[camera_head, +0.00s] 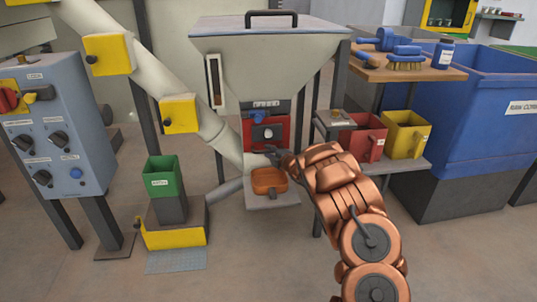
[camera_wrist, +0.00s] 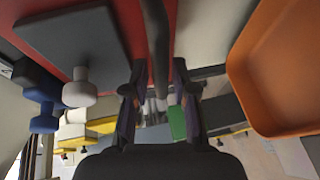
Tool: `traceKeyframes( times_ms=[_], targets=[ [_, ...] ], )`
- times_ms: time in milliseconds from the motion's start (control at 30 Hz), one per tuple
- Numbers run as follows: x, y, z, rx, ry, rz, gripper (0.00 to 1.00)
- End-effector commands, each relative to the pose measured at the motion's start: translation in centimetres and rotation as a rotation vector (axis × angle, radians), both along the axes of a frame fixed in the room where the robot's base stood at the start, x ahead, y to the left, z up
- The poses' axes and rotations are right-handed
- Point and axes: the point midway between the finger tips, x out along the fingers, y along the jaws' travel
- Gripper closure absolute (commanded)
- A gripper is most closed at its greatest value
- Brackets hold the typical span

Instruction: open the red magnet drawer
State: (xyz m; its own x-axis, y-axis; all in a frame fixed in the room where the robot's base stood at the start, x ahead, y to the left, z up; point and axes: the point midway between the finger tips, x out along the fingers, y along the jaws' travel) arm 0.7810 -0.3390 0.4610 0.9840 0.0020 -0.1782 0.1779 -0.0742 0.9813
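The red magnet drawer (camera_head: 248,136) sits under the grey hopper, with a dark plate and a pale round knob on its front. In the wrist view its red front (camera_wrist: 105,14) fills the upper left, beside the grey plate (camera_wrist: 68,42) and pale knob (camera_wrist: 78,90). My gripper (camera_head: 274,152) is at the lower front of the drawer. In the wrist view, my gripper (camera_wrist: 158,75) is open. A dark bar (camera_wrist: 156,40), seemingly the drawer's handle, stands between the fingers with small gaps showing; contact is not visible. The gripper hides part of the drawer's lower edge in the head view.
An orange tray (camera_head: 268,181) is just below the gripper, and close on the right in the wrist view (camera_wrist: 268,75). A sloping pale pipe (camera_head: 175,88) is left. Red (camera_head: 362,140) and yellow (camera_head: 406,134) bins stand right. A green bin (camera_head: 162,176) is lower left.

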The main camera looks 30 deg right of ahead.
Motion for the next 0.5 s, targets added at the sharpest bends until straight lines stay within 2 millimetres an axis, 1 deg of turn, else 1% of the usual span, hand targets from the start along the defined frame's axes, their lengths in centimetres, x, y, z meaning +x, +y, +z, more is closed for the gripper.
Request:
traceKeyframes(
  times_ms=[33, 200, 467, 500],
  targets=[
    [0.41, 0.01, -0.25, 0.001, -0.001, 0.001, 0.73],
    [1.09, -0.06, -0.48, 0.002, 0.003, -0.003, 0.73],
    [1.2, -0.06, -0.37, 0.001, 0.003, -0.003, 0.73],
    [1.2, -0.06, -0.37, 0.001, 0.003, -0.003, 0.77]
  ],
)
